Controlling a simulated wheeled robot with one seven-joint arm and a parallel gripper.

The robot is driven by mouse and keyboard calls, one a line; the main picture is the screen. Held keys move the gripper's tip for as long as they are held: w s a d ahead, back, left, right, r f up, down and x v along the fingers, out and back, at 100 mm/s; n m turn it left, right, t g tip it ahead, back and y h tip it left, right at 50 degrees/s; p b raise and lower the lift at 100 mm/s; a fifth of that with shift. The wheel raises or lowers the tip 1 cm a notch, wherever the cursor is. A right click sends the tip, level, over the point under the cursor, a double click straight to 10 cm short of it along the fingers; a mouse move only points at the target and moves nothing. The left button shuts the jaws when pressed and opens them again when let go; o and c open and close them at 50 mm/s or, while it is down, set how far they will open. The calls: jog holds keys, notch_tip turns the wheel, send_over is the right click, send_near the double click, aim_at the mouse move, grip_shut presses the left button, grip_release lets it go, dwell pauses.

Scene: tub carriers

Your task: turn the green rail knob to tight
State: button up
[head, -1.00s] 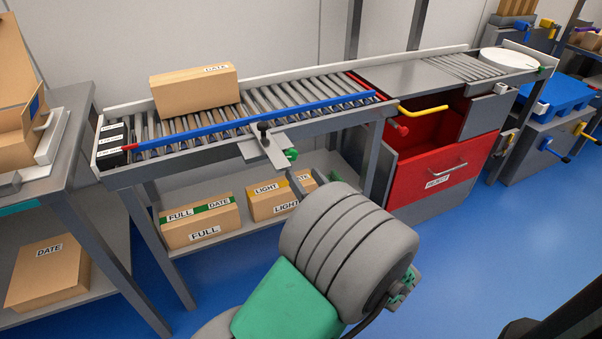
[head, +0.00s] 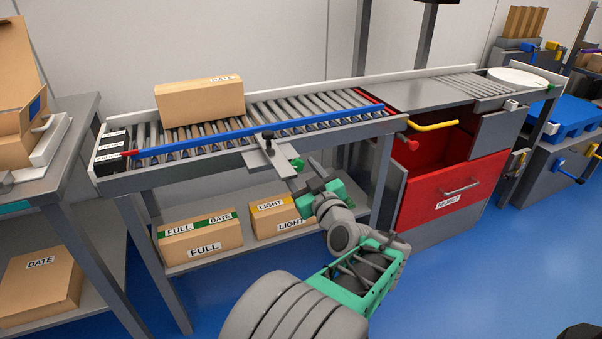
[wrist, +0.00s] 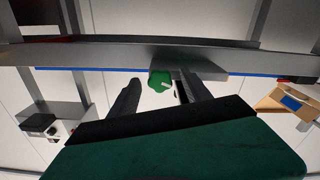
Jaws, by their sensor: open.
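The green rail knob (head: 297,165) sits at the front edge of the roller conveyor, at the end of a grey bracket (head: 268,158) below the blue rail (head: 230,135). In the wrist view the green knob (wrist: 159,81) has a pale mark on its face. My gripper (head: 307,176) is open just in front of and below the knob. In the wrist view its two dark fingers (wrist: 160,92) stand apart, with the knob between and beyond their tips. I cannot tell whether either finger touches it. Nothing is in the gripper.
A cardboard box (head: 200,101) lies on the rollers. Labelled boxes (head: 200,240) stand on the shelf below the conveyor. A red reject bin (head: 448,190) with a yellow handle (head: 433,126) is to the right. Blue floor (head: 480,280) is clear in front.

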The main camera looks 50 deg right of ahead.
jog(key=shift+w, duration=0.1)
grip_shut()
dwell(0.6)
